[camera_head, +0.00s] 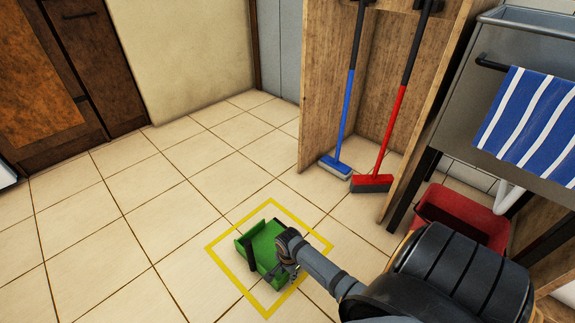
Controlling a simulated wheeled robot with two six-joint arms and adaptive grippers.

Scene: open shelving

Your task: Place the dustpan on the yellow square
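A green dustpan (262,241) is in the lower middle of the head view, within the outline of the yellow square (229,276) on the tiled floor. I cannot tell whether it rests flat on the floor or is slightly raised. My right gripper (287,270) is at the dustpan's right side, overlapping it in the picture. The wrist hides part of the dustpan, and the fingertips are too small and covered to show whether they are open or shut on it. My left gripper is not in view.
A blue broom (347,105) and a red broom (390,130) stand in an open wooden shelf. A red bin (462,213) sits right, below a grey sink unit with a striped blue towel (530,120). Brown cabinets (70,70) stand left. The floor left of the square is clear.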

